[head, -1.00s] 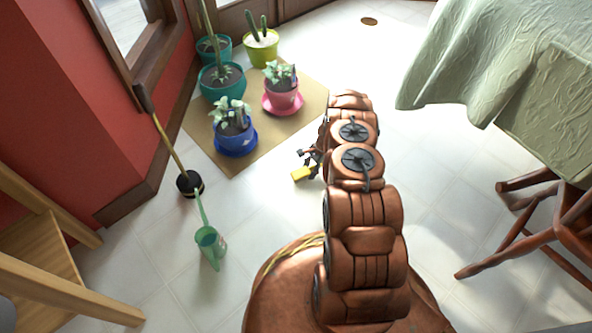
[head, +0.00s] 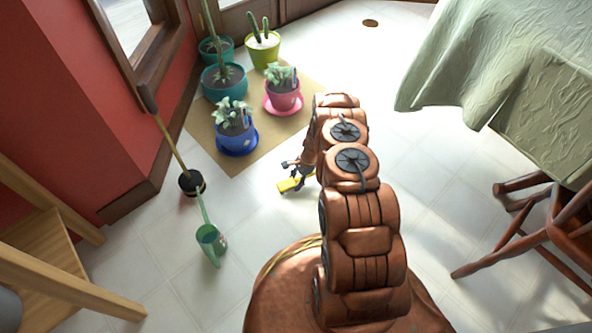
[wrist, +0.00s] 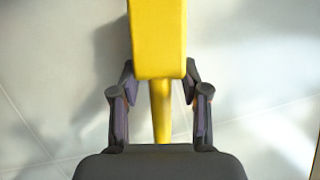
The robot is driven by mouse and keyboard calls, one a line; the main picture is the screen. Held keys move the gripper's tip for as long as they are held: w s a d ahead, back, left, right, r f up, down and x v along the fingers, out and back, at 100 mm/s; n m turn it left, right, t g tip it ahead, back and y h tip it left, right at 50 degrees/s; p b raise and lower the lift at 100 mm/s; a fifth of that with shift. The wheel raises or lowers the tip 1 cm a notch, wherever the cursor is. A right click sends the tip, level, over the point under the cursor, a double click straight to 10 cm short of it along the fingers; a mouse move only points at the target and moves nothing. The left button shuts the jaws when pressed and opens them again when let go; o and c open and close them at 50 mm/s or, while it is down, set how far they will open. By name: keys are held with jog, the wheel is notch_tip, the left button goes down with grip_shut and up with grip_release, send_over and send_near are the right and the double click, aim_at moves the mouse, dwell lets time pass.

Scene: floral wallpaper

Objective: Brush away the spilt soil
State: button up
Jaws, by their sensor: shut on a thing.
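A yellow brush (head: 289,185) is held by my gripper (head: 297,167) low over the pale tiled floor, near the right corner of the brown mat. In the wrist view the brush's wide yellow part (wrist: 158,38) points away from me, and its thin handle (wrist: 161,110) runs back between the two fingers of my gripper (wrist: 160,72). The fingers are closed on it. I cannot tell whether the brush touches the floor. I can make out no spilt soil in either view; my arm hides part of the floor.
Potted plants, including a blue pot (head: 236,140) and a pink pot (head: 283,97), stand on the brown mat (head: 208,148). A plunger (head: 191,184) and a green watering can (head: 210,240) stand to the left. A draped table (head: 500,70) and wooden chair (head: 540,240) are at right.

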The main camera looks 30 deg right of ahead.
notch_tip(320, 180, up, 3)
jog(key=shift+f+p, duration=0.15)
jog(key=shift+p, duration=0.25)
jog(key=shift+r+p, duration=1.15)
jog(key=shift+r, duration=1.55)
